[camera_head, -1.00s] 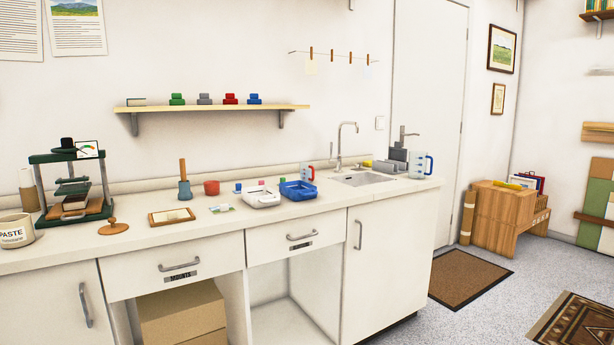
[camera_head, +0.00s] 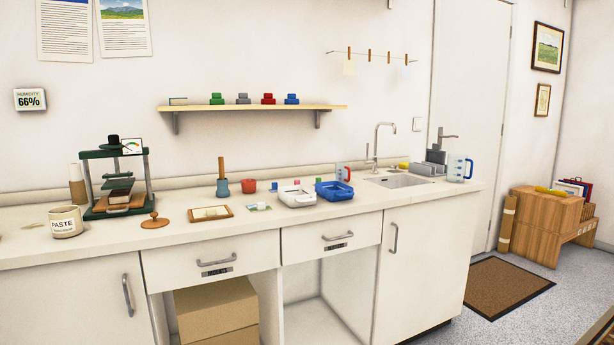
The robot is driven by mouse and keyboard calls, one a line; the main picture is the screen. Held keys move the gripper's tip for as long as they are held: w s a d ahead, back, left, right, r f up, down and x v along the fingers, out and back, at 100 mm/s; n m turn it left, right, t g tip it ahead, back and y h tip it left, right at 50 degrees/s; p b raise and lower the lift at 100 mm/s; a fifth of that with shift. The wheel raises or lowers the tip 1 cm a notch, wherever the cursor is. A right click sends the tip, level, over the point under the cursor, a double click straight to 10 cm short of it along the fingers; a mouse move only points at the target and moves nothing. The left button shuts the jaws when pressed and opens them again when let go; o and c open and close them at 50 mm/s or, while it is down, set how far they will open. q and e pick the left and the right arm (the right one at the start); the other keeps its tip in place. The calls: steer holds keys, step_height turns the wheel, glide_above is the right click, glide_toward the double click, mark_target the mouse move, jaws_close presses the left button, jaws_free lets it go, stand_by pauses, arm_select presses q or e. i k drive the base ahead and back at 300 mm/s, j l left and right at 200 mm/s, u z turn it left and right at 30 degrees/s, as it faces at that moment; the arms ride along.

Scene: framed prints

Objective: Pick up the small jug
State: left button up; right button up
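Two clear measuring jugs stand on the white counter (camera_head: 370,207). The larger-looking jug (camera_head: 457,168), with a blue handle, stands upright at the counter's right end, right of the sink (camera_head: 398,181). Neither of my grippers is in view.
A tap (camera_head: 377,145) rises behind the sink. Floor shows at right around a brown mat (camera_head: 503,288).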

mark_target(343, 174)
steer(key=i+l+u, duration=0.1)
steer(key=l+u, duration=0.25)
steer(key=i+l+u, duration=0.15)
steer(key=u, duration=0.15)
steer(key=l+u, duration=0.65)
steer(key=l, duration=0.8)
steer(key=i+l, duration=0.05)
